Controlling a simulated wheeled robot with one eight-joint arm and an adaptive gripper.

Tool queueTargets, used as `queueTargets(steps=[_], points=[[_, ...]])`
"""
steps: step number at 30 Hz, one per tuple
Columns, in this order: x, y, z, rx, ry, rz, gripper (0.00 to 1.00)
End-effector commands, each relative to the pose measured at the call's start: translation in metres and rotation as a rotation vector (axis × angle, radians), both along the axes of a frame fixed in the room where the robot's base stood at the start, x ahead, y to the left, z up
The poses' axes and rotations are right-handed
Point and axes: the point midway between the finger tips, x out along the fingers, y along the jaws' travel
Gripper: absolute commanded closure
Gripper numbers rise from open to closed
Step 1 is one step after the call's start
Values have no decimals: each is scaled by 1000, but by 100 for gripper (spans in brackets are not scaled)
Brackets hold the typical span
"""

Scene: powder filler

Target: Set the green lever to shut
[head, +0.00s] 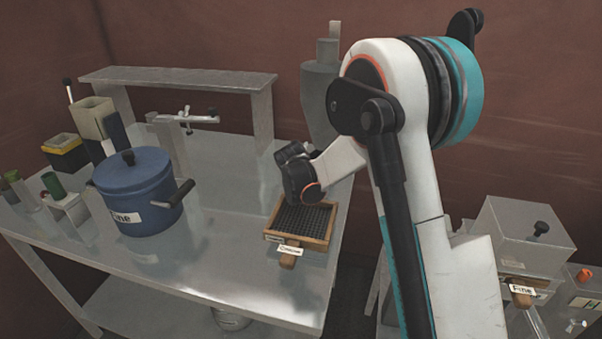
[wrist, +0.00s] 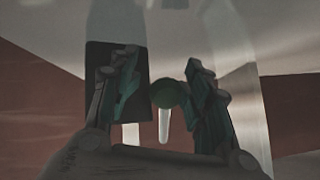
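A round green knob (wrist: 168,93) on a pale rod shows between the fingers of my gripper (wrist: 161,62) in the wrist view; it looks like the green lever. My gripper is open, with dark and teal fingers spread apart. The knob sits closer to the right finger, with a wider gap to the left one. I cannot tell whether it touches the right finger. In the head view my arm reaches down toward the grey hopper machine (head: 319,100); I cannot make out the lever or my fingers there.
A wooden-framed sieve (head: 328,235) labelled coarse lies at the metal table's (head: 225,262) right end. A blue pot (head: 135,190) marked Fine stands left. A raised shelf (head: 180,78) runs behind. A grey box unit (head: 520,235) stands at the right.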

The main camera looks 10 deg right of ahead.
Motion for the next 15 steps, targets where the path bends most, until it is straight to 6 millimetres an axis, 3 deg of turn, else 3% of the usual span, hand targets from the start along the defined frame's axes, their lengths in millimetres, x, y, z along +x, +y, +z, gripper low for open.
queueTargets(steps=[8, 15], points=[[-3, 3, 2, 1, 1, 2, 56], [-26, 12, 24, 1, 1, 2, 56]])
